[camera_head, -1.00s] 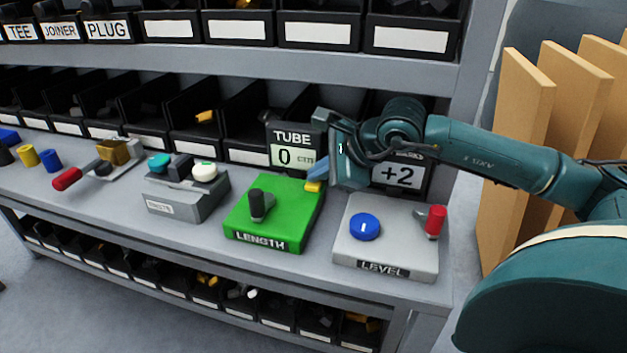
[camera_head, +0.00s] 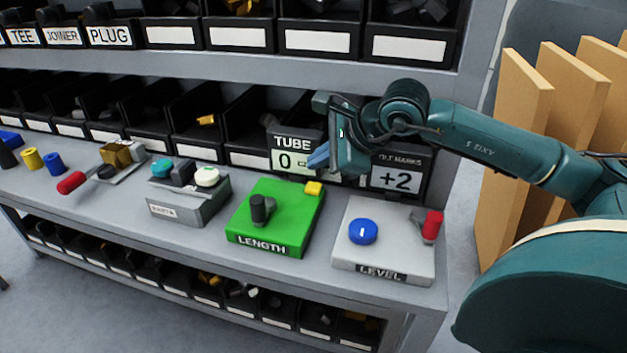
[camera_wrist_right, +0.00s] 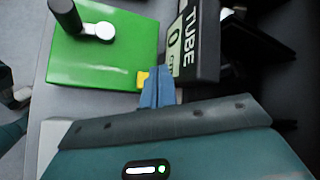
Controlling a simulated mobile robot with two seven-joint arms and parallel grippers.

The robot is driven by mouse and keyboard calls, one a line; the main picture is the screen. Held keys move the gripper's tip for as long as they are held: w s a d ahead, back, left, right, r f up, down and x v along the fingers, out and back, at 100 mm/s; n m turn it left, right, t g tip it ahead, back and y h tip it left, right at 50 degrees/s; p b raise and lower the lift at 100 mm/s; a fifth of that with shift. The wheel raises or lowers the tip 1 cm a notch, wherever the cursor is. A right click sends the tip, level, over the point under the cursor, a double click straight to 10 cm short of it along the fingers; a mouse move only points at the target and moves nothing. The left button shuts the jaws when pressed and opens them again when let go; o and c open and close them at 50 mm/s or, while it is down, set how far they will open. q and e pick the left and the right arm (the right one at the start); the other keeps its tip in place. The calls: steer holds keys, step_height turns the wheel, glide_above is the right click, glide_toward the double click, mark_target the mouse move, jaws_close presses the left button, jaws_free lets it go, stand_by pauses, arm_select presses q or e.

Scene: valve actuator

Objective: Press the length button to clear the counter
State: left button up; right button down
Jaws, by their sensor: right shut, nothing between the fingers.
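The green LENGTH box (camera_head: 273,222) sits on the bench with a dark lever knob (camera_head: 262,208) at its front left and a small yellow button (camera_head: 313,188) at its back right corner. The tube counter (camera_head: 294,153) behind it reads 0. My right gripper (camera_head: 318,157) is shut and empty, its blue fingers above and behind the yellow button, in front of the counter's right part. In the right wrist view the blue fingertips (camera_wrist_right: 157,72) overlap the yellow button (camera_wrist_right: 142,79) in the picture, next to the counter (camera_wrist_right: 190,45).
The grey LEVEL box (camera_head: 386,245) with a blue knob and a red lever stands to the right, with a +2 display (camera_head: 397,178) behind it. A grey box (camera_head: 187,200) with several buttons stands to the left. Shelf bins line the back.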

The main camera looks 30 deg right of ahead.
steer(key=shift+r+p, duration=0.6)
steer(key=shift+r, duration=0.75)
